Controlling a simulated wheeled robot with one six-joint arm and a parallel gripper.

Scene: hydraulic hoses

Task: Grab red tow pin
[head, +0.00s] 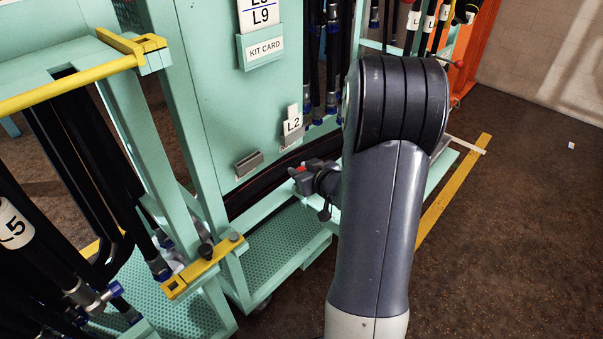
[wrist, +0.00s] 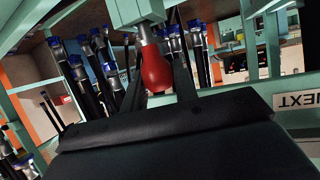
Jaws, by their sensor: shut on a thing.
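The red tow pin (wrist: 155,70) has a rounded red grip. In the wrist view it points down from a pale green bracket (wrist: 136,10) and sits between the two dark fingers of my gripper (wrist: 157,78). The fingers are shut on it. In the head view my gripper (head: 303,174) is left of my arm, low in front of the green trolley panel, with a small patch of red at its tips. Most of the pin is hidden there.
A green trolley panel (head: 225,110) with label cards stands behind my gripper. A green rack with hoses (head: 65,170) and yellow-edged bars is at left. More hoses hang behind my arm.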

